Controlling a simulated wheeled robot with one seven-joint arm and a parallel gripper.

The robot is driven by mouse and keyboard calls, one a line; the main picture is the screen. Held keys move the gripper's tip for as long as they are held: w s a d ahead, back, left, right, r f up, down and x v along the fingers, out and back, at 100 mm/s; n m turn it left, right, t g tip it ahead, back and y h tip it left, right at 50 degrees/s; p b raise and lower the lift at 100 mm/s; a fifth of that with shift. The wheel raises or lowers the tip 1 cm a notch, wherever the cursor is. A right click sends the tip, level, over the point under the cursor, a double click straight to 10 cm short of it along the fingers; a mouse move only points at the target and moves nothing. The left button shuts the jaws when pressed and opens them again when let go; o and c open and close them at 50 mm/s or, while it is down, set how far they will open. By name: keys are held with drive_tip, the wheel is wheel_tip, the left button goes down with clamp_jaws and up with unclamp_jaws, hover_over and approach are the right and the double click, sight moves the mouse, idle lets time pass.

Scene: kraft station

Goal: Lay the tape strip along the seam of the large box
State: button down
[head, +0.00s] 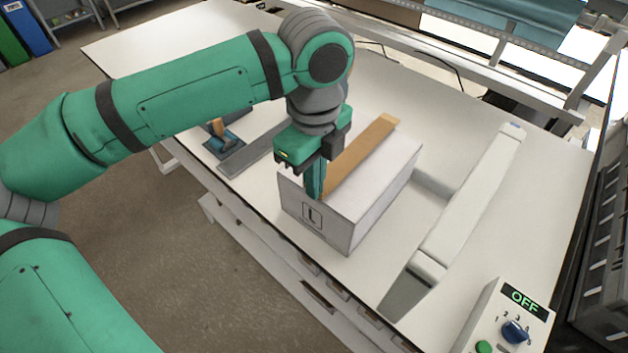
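The large box (368,187) is white and closed, with an "L" mark on its near face. It stands on the white table below my arm. The tan tape strip (359,155) runs lengthwise over the top of the box, and its far end reaches about the far top edge. I cannot tell whether it touches the lid along its length. My gripper (315,192) points down at the near end of the strip, by the box's near top edge. Its fingers hide that end and the seam is not visible, so I cannot tell whether they grip the strip.
A blue tape dispenser (224,145) and a flat grey bar (252,152) lie left of the box. A long white bar-shaped device (467,205) stands to its right. A control box (507,322) reading "OFF" is at the front right. Bare table (150,50) shows at the back left.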

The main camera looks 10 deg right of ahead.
drive_tip(key=shift+f, duration=0.4)
idle(0.5)
drive_tip(key=c, duration=2)
unclamp_jaws()
drive_tip(key=shift+r, duration=0.15)
drive_tip(key=shift+r, duration=2.1)
